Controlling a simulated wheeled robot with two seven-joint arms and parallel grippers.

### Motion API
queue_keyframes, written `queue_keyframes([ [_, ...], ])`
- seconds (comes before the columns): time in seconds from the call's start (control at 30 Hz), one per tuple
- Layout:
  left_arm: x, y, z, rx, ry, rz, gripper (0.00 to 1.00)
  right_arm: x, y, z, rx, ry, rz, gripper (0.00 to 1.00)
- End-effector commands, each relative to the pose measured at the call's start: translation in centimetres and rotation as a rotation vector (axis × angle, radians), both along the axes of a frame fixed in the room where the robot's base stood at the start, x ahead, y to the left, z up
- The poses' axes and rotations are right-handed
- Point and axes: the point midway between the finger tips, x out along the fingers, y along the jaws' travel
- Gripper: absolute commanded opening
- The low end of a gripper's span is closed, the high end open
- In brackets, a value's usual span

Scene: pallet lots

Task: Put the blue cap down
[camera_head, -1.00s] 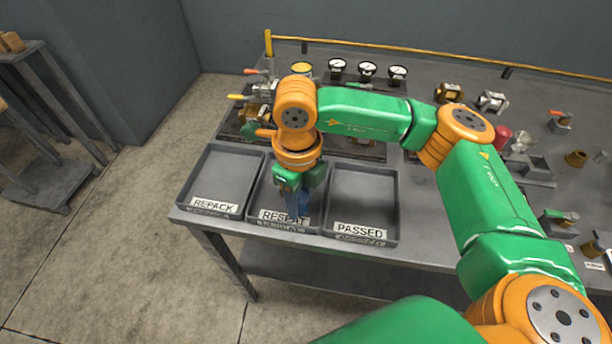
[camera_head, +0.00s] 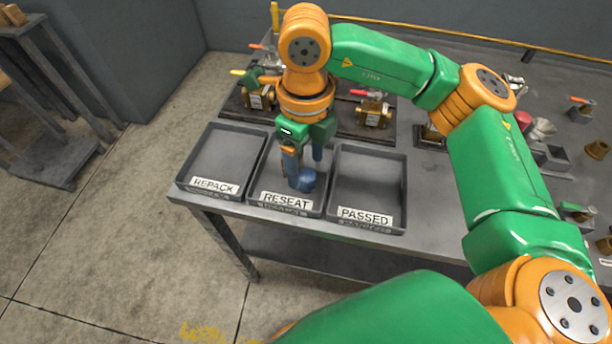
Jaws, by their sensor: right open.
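The blue cap (camera_head: 306,180) lies in the middle tray labelled RESEAT (camera_head: 268,204), near its right side. My right gripper (camera_head: 303,170) is open just above and around the cap, with its two blue fingers spread apart. The left finger reaches down beside the cap, and the right finger ends above it. I cannot tell whether a finger touches the cap. My left gripper is not in view.
The REPACK tray (camera_head: 190,188) stands to the left and the PASSED tray (camera_head: 398,222) to the right; both look empty. Brass valves (camera_head: 372,112) stand behind the trays. A yellow rail (camera_head: 430,30) runs along the bench's back.

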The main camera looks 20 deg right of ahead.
Motion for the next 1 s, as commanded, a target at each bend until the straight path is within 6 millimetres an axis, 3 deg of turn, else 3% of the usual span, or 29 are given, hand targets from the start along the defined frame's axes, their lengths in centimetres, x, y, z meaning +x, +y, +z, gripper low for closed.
queue_keyframes([
  [0.2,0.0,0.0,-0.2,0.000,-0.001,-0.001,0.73,0.1,0.0,5.3,0.000,-0.004,0.000,0.73],
  [0.3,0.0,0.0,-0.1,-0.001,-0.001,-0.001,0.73,0.0,0.0,6.4,0.000,-0.002,-0.001,0.73],
  [0.77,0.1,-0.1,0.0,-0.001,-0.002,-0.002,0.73,0.0,0.0,6.7,0.000,0.000,0.000,0.73],
  [0.87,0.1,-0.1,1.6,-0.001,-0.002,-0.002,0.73,0.0,0.0,8.3,0.000,0.000,0.000,0.73],
  [1.0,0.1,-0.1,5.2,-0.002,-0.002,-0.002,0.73,0.0,0.0,11.9,0.000,0.000,0.000,0.73],
])
